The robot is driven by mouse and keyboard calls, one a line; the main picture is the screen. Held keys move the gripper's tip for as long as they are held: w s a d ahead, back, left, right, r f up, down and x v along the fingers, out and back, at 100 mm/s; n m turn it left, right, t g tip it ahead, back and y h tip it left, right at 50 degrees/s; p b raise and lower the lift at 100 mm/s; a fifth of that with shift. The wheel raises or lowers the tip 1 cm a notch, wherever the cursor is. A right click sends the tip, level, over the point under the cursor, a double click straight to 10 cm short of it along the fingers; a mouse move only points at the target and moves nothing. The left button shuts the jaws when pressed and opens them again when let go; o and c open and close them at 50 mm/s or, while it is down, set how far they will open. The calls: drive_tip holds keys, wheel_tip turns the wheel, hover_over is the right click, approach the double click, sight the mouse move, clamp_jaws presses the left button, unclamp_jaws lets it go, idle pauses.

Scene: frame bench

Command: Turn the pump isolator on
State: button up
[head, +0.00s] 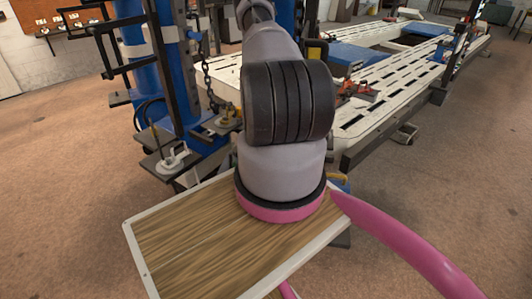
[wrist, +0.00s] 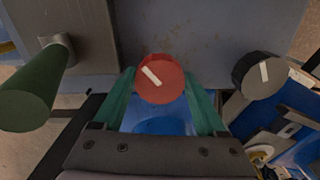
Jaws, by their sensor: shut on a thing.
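In the wrist view, a round red knob (wrist: 165,88) with a white bar mark sits on a grey panel (wrist: 205,35). The bar slants from upper left to lower right. My gripper (wrist: 160,79) has its two green fingers on either side of the knob and is shut on it. No label shows, so I cannot tell from lettering whether this is the pump isolator. In the head view my arm hides the knob, and my gripper does not show.
A dark grey knob (wrist: 259,75) with a white mark is right of the red one. A thick green cylinder (wrist: 32,100) sticks out on the left. A white slotted frame bench (head: 395,95) and a blue post (head: 170,75) stand beyond a wood-topped board (head: 185,240).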

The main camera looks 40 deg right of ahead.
drive_tip(key=m, duration=0.3)
drive_tip(key=shift+w+m, duration=0.1)
drive_tip(key=shift+m, duration=2.1)
drive_tip(key=shift+w, duration=0.1)
drive_tip(key=o, duration=1.3)
drive_tip(key=shift+r, duration=0.1)
wheel_tip(320, 180, up, 11)
drive_tip(key=shift+f, duration=0.15)
